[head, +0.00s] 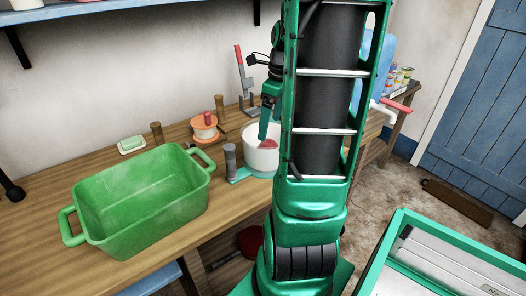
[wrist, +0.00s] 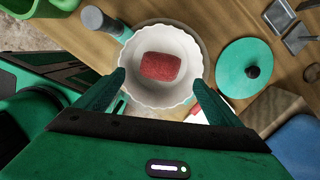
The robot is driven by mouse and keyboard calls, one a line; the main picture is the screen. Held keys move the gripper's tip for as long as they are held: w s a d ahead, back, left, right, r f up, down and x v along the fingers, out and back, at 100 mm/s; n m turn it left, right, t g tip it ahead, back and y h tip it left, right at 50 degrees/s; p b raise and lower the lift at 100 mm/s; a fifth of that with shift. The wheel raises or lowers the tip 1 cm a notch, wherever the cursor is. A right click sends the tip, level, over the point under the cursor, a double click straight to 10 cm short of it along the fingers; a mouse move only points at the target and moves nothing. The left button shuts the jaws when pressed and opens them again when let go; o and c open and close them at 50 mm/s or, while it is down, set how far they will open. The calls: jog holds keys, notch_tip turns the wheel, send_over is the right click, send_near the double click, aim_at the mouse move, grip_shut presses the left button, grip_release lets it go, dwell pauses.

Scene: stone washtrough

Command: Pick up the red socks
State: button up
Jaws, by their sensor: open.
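The red socks (wrist: 161,67) appear as a small rolled red bundle inside a white scalloped-rim bowl (wrist: 187,98) in the wrist view. In the head view the white bowl (head: 258,160) stands on the wooden bench, and a bit of the red socks (head: 268,143) shows in it, partly hidden by my arm. My green gripper (wrist: 157,80) is open and empty above the bowl, its two fingers on either side of the socks in the picture. One finger of my gripper (head: 264,122) shows over the bowl in the head view. I cannot tell its exact height.
A green tub (head: 140,205) stands at the bench's left front. A soap dish (head: 131,146), an orange-topped spool (head: 206,127) and a grey-handled clamp (head: 231,160) are near the bowl. A teal lid with a black knob (wrist: 246,72) lies right of the bowl in the wrist view.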

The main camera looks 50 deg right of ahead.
aim_at(266, 143)
jog(key=f, duration=0.3)
jog(key=w+f, duration=0.1)
jog(key=f, duration=0.6)
jog(key=shift+w+a+f, duration=0.15)
jog(key=shift+w+f, duration=0.05)
jog(key=shift+f, duration=0.1)
jog(key=c, duration=1.2)
